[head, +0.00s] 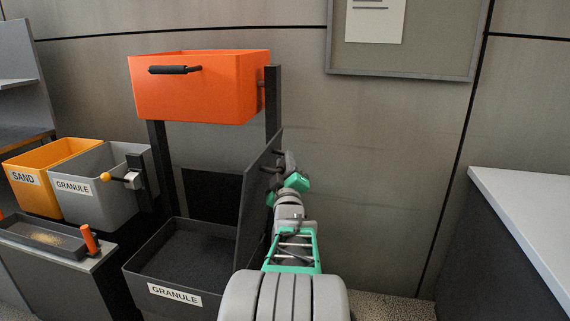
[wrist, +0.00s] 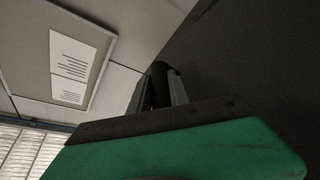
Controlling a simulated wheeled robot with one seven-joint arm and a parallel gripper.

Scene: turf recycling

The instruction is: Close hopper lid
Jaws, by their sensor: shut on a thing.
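The hopper lid (head: 257,192) is a dark flat panel. It stands steeply tilted at the right side of the open dark bin labelled GRANULE (head: 188,308) in the head view. My gripper (head: 284,168) is at the right, outer face of the lid, near its top. In the wrist view my gripper (wrist: 158,92) is shut on a black handle (wrist: 159,75), with a finger on each side of it. The lid's dark face (wrist: 262,75) fills the right of that view. My arm hides the lid's lower right part in the head view.
An orange bin (head: 200,90) with a black handle hangs on dark posts above the open bin. Yellow SAND (head: 50,165) and grey GRANULE (head: 90,195) bins stand left, behind a tray (head: 45,235). A light-topped counter (head: 530,205) stands right. Floor between is clear.

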